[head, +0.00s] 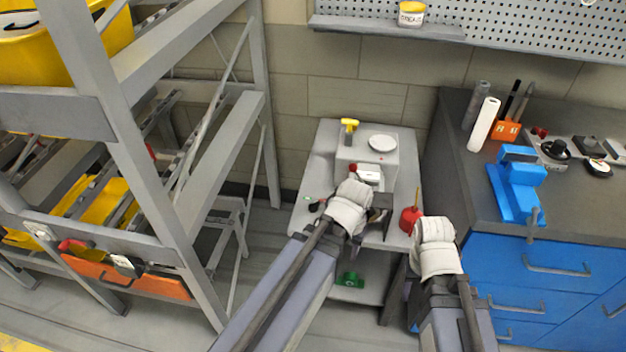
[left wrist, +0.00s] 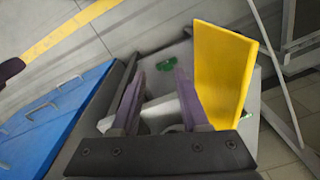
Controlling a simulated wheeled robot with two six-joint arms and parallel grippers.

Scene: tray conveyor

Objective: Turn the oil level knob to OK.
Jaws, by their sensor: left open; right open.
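A grey bench (head: 318,165) stands against the wall, with a raised grey block, a white disc (head: 382,143) and a yellow T-shaped handle (head: 349,125) on it. A small black knob-like part (head: 315,206) with green and red spots near it lies at the bench's left front. I cannot read an OK mark, nor tell surely which part is the oil level knob. My left gripper (head: 380,206) is over the bench front, its fingers hardly showing. In the left wrist view its two fingers (left wrist: 158,100) are apart and empty, beside a large yellow plate-like part (left wrist: 222,72). My right gripper is hidden behind its arm.
A red oil can (head: 410,219) stands at the bench's right front. A green object (head: 350,279) lies on the lower shelf. A blue cabinet (head: 530,275) with a vise (head: 518,185) is at the right, a grey rack (head: 135,150) at the left.

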